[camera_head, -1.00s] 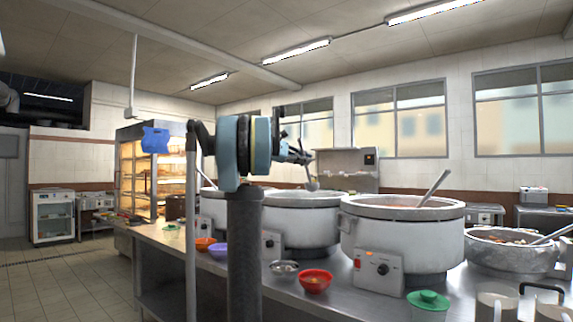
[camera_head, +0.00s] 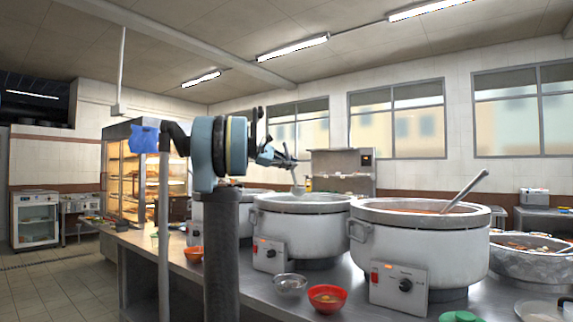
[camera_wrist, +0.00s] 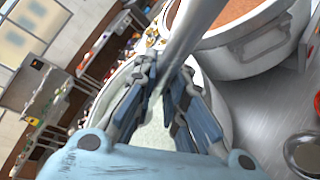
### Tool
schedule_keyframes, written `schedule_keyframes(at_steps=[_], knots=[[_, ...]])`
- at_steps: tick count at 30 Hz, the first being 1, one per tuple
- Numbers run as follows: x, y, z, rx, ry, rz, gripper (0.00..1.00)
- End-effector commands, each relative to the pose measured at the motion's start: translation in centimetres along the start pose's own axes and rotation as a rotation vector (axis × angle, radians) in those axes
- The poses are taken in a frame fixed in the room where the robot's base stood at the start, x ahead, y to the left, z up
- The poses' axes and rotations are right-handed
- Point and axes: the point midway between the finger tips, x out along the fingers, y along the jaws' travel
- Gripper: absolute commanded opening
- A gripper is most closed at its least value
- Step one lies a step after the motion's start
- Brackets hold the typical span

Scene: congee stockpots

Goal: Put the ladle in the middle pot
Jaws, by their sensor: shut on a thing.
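My gripper (camera_head: 290,162) is shut on the grey metal ladle (camera_head: 298,189), which hangs from it over the opening of the middle pot (camera_head: 290,235). In the head view the ladle's lower end shows at the pot's back rim; I cannot tell if it is below the rim. In the wrist view the fingers (camera_wrist: 168,95) close around the ladle's shaft (camera_wrist: 198,28), and the middle pot's pale contents (camera_wrist: 152,138) lie behind them. The ladle's lower end is hidden there.
A larger pot (camera_head: 435,255) with reddish contents and its own ladle (camera_head: 466,188) stands to the right. Another pot (camera_head: 255,200) is partly behind my arm. A red bowl (camera_head: 327,298), metal bowl (camera_head: 290,285) and orange bowl (camera_head: 194,254) sit along the counter's front.

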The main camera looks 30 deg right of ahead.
Motion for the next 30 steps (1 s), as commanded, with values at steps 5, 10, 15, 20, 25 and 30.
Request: schedule_keyframes(at_steps=[5,10,15,20,25,30], knots=[[0.9,-1.4,-0.8,0.002,-0.005,-0.003,0.0],[1.5,-2.6,-1.7,0.002,-0.006,-0.004,0.0],[2.0,-3.9,-2.6,0.003,-0.006,-0.005,0.0],[2.4,-5.1,-3.5,0.003,-0.006,-0.004,0.0],[2.7,-6.0,-4.2,0.003,-0.006,-0.004,0.0],[2.8,-6.5,-4.5,0.002,-0.006,-0.004,0.0]])
